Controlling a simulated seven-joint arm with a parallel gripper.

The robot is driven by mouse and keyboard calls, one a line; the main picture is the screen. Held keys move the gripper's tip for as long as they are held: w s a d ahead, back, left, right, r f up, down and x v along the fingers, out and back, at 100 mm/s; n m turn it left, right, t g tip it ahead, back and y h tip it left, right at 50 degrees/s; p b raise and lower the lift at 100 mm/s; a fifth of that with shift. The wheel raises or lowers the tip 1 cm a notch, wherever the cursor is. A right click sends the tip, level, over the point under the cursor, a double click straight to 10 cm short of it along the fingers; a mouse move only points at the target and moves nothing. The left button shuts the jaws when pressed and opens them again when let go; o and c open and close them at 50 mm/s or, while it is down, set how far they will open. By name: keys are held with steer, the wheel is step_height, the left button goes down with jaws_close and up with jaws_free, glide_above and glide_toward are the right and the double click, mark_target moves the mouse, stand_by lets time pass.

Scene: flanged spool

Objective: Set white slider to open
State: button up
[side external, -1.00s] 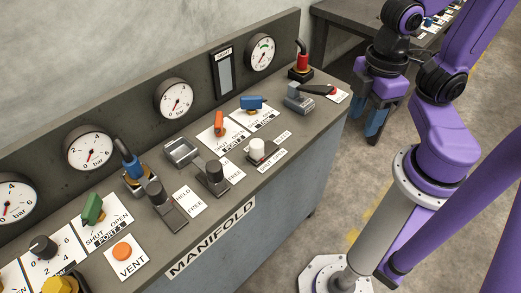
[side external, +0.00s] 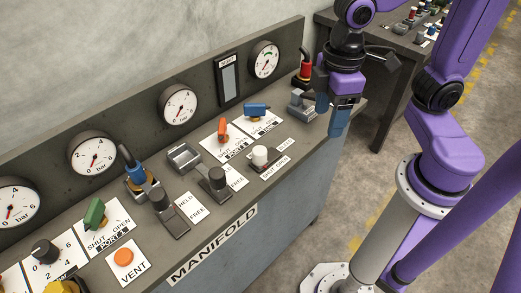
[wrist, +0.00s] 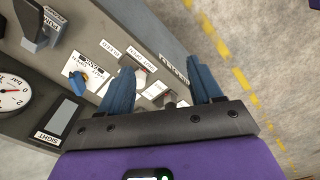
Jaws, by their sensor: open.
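The white slider (side external: 260,155) is a short white knob on a dark track near the front edge of the manifold panel, with small labels beside it in the side external view. I cannot read its position from the labels with certainty. My gripper (side external: 331,110) is to the right of the slider, at the panel's right end, with its blue fingers pointing down and clear of the knob. In the wrist view my gripper (wrist: 160,88) shows its fingers well apart with nothing held. I cannot clearly make out the white knob there.
A blue handle (side external: 256,108) and an orange handle (side external: 223,130) stand behind the slider. A grey lever fixture (side external: 302,103) and a red-and-black knob (side external: 304,70) are close to my gripper. Dark capped levers (side external: 216,180) lie to the left. Open floor lies in front of the panel.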

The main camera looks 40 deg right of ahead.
steer(key=m, duration=0.2)
glide_above(261, 150)
step_height(261, 150, down, 17)
steer(key=shift+f, duration=0.1)
stand_by(0.4)
jaws_close()
